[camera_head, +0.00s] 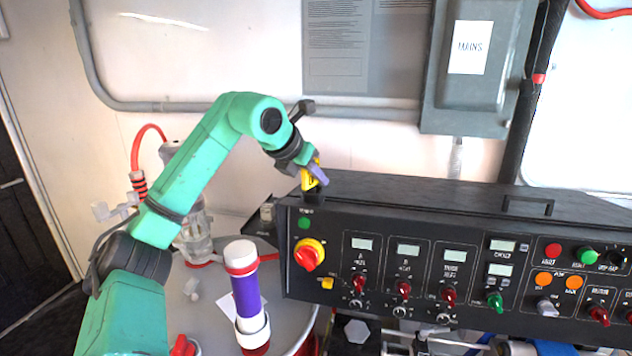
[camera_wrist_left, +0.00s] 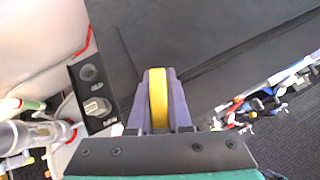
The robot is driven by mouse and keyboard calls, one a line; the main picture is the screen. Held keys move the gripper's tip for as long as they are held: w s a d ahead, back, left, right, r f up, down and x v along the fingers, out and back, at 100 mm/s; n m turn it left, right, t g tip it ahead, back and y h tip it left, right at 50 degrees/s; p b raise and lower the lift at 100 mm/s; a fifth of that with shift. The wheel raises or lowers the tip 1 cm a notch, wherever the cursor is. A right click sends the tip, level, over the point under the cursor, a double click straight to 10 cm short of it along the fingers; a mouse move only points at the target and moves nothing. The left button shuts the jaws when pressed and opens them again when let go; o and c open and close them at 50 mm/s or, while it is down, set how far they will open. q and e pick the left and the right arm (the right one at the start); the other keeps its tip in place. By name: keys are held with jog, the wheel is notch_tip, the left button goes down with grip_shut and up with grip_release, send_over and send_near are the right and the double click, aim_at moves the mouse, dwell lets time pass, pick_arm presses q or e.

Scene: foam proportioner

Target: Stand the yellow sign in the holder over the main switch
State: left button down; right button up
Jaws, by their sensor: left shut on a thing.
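The yellow sign (camera_head: 309,180) is in my left gripper (camera_head: 316,172), above the left end of the black control panel (camera_head: 420,200). In the left wrist view the yellow sign (camera_wrist_left: 157,98) shows edge-on as a narrow strip between the two purple fingers of my left gripper (camera_wrist_left: 158,85). The main switch (camera_head: 309,255), a red knob on a yellow disc, is on the panel's front, below the sign. A small dark piece under the sign may be the holder; I cannot tell whether the sign touches it. My right gripper is not in view.
A purple and white cylinder (camera_head: 246,292) stands on the round grey drum lid (camera_head: 205,320) left of the panel. A grey MAINS box (camera_head: 478,65) is on the wall behind. The panel's flat top is mostly clear to the right.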

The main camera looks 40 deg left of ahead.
pick_arm(q)
jog(key=shift+w+f, duration=0.15)
jog(key=shift+w, duration=0.05)
jog(key=c, duration=0.8)
grip_release()
jog(key=shift+w, duration=0.15)
jog(key=shift+c, duration=0.2)
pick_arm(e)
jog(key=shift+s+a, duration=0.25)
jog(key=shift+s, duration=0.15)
pick_arm(q)
jog(key=a+v, duration=0.1)
jog(key=v, duration=1.1)
jog(key=shift+d+p, duration=0.35)
jog(key=shift+d, duration=0.15)
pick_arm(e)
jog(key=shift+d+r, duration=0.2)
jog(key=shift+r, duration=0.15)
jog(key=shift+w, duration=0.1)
